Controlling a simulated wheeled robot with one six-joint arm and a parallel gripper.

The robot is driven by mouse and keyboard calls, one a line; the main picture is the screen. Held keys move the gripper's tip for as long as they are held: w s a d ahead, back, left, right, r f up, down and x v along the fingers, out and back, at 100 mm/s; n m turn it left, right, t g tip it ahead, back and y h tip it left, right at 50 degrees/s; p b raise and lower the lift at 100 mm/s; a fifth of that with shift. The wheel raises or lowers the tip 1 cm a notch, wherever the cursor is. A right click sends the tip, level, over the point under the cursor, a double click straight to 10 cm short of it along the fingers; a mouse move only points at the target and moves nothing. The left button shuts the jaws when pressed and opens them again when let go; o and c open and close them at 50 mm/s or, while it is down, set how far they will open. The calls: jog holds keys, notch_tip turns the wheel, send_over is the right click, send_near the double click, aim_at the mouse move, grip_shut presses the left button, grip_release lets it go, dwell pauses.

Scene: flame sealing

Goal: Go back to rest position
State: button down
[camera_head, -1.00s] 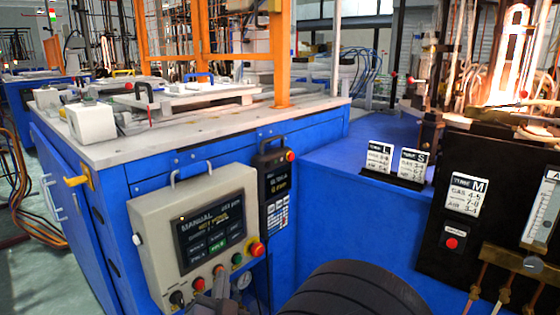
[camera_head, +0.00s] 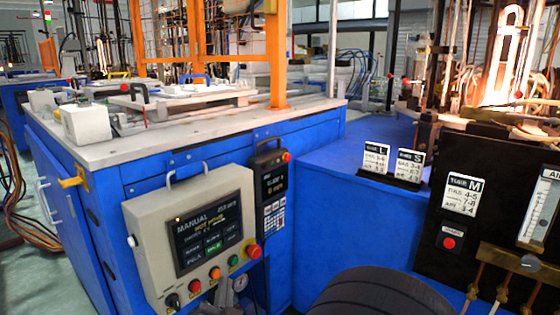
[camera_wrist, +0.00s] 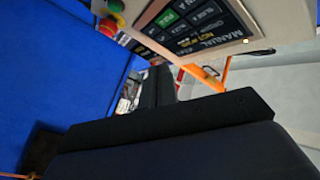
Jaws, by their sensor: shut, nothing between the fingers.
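My gripper (camera_wrist: 157,87) shows in the wrist view as two dark fingers close together, with nothing seen between them. They point toward the blue machine's side, and the control panel is above them in that view. The beige control panel (camera_head: 151,235) hangs on the front of the blue machine. Its screen (camera_head: 206,233) reads "MANUAL" with a yellow line that looks like "NOT HOME". Below the screen is a row of coloured buttons, with a red one (camera_head: 253,251) at the right. In the head view, a dark rounded part of my arm covers the bottom centre-right, and the fingers are not clear there.
White cards (camera_head: 376,158) stand on the blue ledge (camera_head: 335,165). A black panel (camera_head: 440,222) with a red button and a gauge is at right, below glowing glassware (camera_head: 505,65). Orange posts rise behind.

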jog(key=w+a, duration=0.1)
jog(key=w+a+p, duration=0.1)
jog(key=w+a, duration=0.1)
jog(key=shift+a+r+p, duration=0.15)
jog(key=shift+r+p, duration=0.1)
jog(key=shift+p, duration=0.15)
